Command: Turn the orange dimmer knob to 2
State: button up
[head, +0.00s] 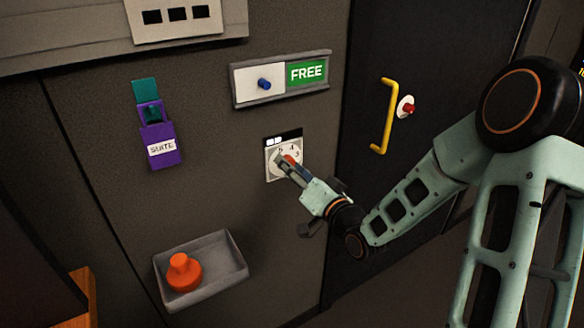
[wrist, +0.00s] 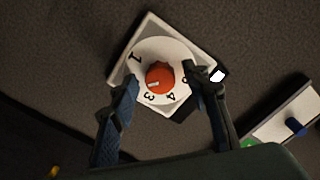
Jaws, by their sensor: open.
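The orange dimmer knob (wrist: 160,77) sits at the centre of a round white dial on a pale square plate (wrist: 150,28). In the head view only a bit of the knob (head: 291,159) shows behind my fingers. Its white mark points to the lower left in the wrist view, between the printed 1 and 3. The 2 is not visible; my left finger covers that part of the dial. My gripper (wrist: 160,78) is open, with one finger on each side of the knob and a gap to it on both sides. In the head view my gripper (head: 284,161) is at the dial plate.
Above the dial is a slider panel with a blue knob (head: 264,84) and a green FREE sign (head: 307,72). A yellow handle (head: 386,118) is at right.

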jog(key=v, duration=0.7)
jog(key=shift+s, duration=0.2)
jog(key=shift+d, duration=0.1)
